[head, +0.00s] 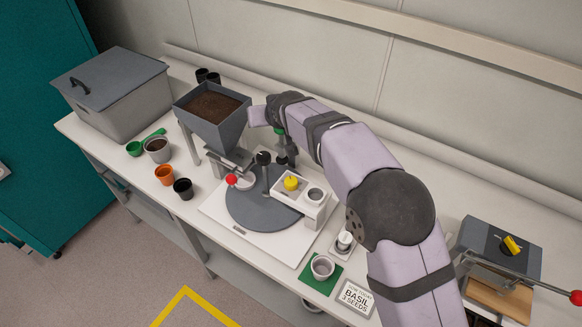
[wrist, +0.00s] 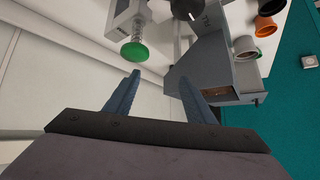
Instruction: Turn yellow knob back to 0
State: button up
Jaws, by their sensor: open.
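A yellow knob (head: 291,183) sits on top of a white box beside the dark round turntable in the head view. A second yellow knob (head: 512,245), bar-shaped, sits on the dark face of a grey device at the right. Their scale marks are too small to read. My gripper (wrist: 160,77) is open and empty in the wrist view, its two fingers spread apart. In the head view my arm reaches to the back, near the soil hopper, away from both knobs; the fingers are not clear there. Neither yellow knob shows in the wrist view.
The soil hopper (head: 212,113) stands behind the turntable (head: 258,208). A green plunger with a spring (wrist: 134,51) is near my fingers in the wrist view. Pots stand at the left. A red-tipped lever (head: 540,288) sticks out from the right device. A green mat (head: 332,278) lies in front.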

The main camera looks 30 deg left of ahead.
jog(key=w+d+r+m+h+p, duration=0.1)
jog(key=w+d+m+h+p, duration=0.15)
jog(key=w+d, duration=0.2)
jog(key=m+g+h, duration=0.5)
jog(key=m+g, duration=0.1)
jog(key=m, duration=0.1)
send_over(291, 181)
notch_tip(291, 181, down, 6)
jog(key=shift+r+p, duration=0.1)
jog(key=shift+p, duration=0.25)
jog(key=shift+f+p, duration=1.45)
jog(key=shift+f, duration=2.2)
jog(key=shift+n, duration=0.25)
jog(key=c, duration=1.1)
